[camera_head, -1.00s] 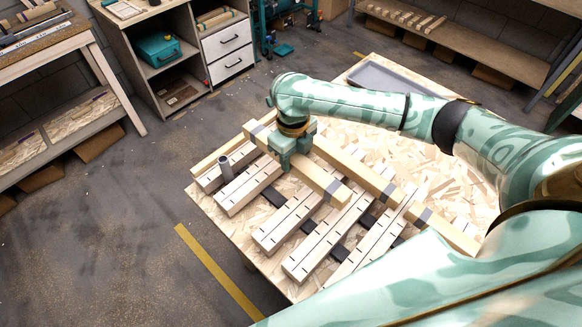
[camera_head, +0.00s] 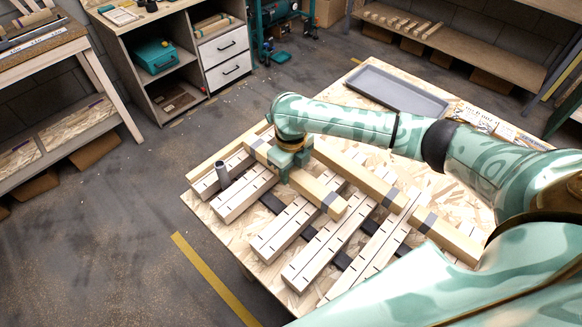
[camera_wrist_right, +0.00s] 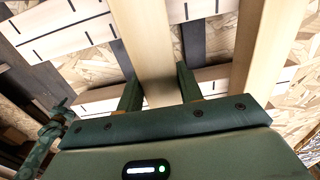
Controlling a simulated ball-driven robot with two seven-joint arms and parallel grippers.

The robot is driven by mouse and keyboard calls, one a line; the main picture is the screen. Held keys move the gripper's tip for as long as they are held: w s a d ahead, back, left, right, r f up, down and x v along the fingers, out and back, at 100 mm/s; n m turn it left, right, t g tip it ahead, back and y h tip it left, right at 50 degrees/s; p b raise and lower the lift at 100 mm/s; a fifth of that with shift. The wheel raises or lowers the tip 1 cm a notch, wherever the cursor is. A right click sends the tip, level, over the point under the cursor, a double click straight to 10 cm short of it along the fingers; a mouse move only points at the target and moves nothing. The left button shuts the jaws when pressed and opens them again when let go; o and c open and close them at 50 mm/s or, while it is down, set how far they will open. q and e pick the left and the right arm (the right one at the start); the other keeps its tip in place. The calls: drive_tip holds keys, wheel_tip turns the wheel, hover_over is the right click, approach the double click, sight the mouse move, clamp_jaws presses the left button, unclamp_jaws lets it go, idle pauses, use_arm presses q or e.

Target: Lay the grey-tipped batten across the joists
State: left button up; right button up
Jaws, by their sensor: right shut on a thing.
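My right gripper (camera_head: 289,172) is shut on a pale wooden batten (camera_head: 308,187) with grey bands near its ends; the batten runs diagonally over several pale joists (camera_head: 287,227) with dark marks. I cannot tell whether it touches them. In the right wrist view the batten (camera_wrist_right: 145,40) lies between the two fingers (camera_wrist_right: 158,92), with marked joists (camera_wrist_right: 65,42) crossing beneath. Other battens with grey bands lie beyond it, one (camera_head: 360,174) at the middle and one (camera_head: 455,242) to the right.
A short grey cylinder (camera_head: 222,174) stands at the left end of the joists. A grey tray (camera_head: 395,88) lies at the back of the chipboard top (camera_head: 226,228). Dark strips (camera_head: 272,203) lie between joists. A workbench (camera_head: 45,60) stands at far left.

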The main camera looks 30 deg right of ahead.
drive_tip(key=shift+f, duration=0.2)
drive_tip(key=o, duration=1.1)
drive_tip(key=shift+o, duration=0.2)
drive_tip(key=shift+r, duration=0.1)
wheel_tip(320, 180, up, 13)
drive_tip(key=p, duration=0.4)
drive_tip(key=shift+p, duration=0.4)
